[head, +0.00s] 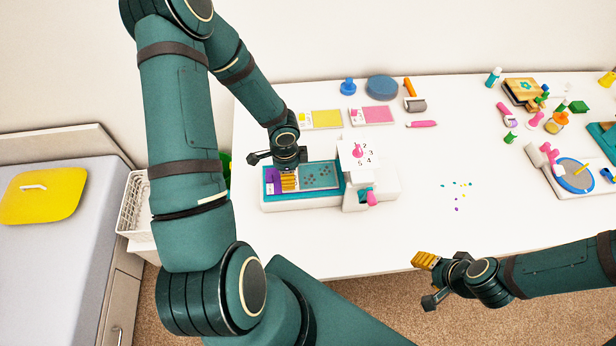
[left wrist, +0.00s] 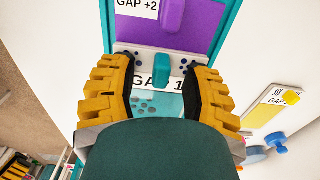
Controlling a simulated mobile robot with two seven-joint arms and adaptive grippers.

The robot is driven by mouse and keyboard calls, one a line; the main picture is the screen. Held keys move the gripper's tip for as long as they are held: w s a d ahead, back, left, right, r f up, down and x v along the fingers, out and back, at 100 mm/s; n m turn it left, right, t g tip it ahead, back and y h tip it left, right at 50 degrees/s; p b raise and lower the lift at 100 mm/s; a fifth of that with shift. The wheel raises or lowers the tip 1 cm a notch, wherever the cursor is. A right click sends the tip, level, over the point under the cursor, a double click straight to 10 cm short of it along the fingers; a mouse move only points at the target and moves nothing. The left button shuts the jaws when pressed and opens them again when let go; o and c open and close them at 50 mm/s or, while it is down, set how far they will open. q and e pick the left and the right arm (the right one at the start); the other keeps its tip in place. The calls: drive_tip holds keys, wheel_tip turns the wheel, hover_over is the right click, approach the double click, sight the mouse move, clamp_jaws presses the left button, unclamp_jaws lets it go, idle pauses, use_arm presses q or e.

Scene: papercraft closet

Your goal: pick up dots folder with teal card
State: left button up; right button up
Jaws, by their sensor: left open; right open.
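A plate with grey dots, which looks like the dots folder (head: 320,175), lies on the teal bed of a white machine (head: 370,185); dots also show in the left wrist view (left wrist: 148,108), partly hidden by my gripper. A teal tab (left wrist: 161,68) stands near a "GAP 1" label, with a purple panel (left wrist: 195,35) marked "GAP +2" beyond it. I cannot tell a separate teal card from the teal bed. My left gripper (head: 288,184) is open above the bed's left part, its fingers either side of the tab. My right gripper (head: 424,262) is open and empty past the table's front edge.
A yellow card (head: 322,119) and a pink card (head: 379,116) lie behind the machine. A blue round pad (head: 382,88) stands at the back. Small confetti (head: 457,196) lies on the open table to the right. Craft tools crowd the far right.

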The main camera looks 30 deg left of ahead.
use_arm(q)
drive_tip(key=shift+f, duration=0.15)
clamp_jaws()
idle(0.4)
